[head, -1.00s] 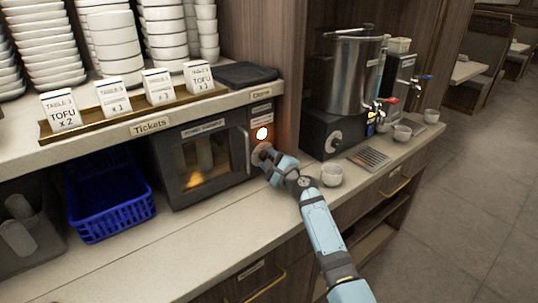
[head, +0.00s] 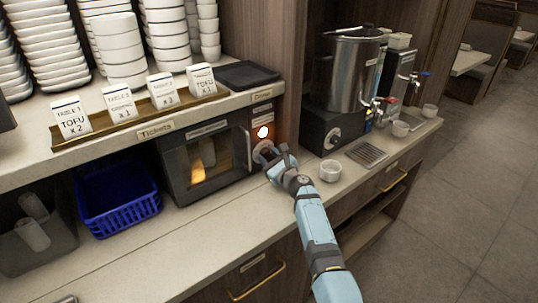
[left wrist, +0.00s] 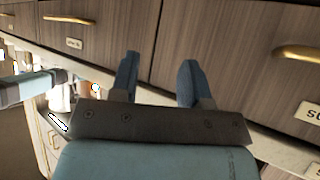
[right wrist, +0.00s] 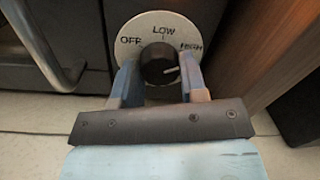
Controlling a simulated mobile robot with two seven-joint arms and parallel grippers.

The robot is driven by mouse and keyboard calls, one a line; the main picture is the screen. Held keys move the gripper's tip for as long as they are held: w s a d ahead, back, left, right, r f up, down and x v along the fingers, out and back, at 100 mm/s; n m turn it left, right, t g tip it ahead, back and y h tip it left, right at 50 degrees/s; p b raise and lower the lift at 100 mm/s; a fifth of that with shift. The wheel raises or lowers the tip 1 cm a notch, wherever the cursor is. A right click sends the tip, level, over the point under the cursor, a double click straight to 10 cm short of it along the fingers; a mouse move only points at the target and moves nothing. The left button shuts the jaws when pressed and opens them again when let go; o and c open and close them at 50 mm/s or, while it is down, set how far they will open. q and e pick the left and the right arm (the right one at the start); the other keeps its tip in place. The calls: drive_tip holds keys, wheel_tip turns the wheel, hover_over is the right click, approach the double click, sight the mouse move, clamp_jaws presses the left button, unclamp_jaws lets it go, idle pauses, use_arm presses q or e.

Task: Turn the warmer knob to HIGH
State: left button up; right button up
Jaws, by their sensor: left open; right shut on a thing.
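The warmer (head: 222,182) is a dark box with a glass door under the shelf. Its black knob (right wrist: 158,62) sits on a round pale dial (right wrist: 128,27) marked OFF, LOW and HIGH. The knob's white mark points right, on the HIGH side. My right gripper (right wrist: 160,78) is shut on the knob, one finger on each side; it also shows in the head view (head: 268,156), where it covers part of the dial. My left gripper (left wrist: 158,66) is open and empty, in front of wooden drawers.
A lit lamp (head: 263,132) glows above the knob. The door handle (right wrist: 48,45) is close left of the right gripper. A small white cup (head: 330,171) stands right of it. A blue basket (head: 120,208) is left of the warmer. The counter in front is clear.

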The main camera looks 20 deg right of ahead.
idle(0.5)
drive_tip(key=o, duration=0.9)
drive_tip(key=shift+s, duration=0.1)
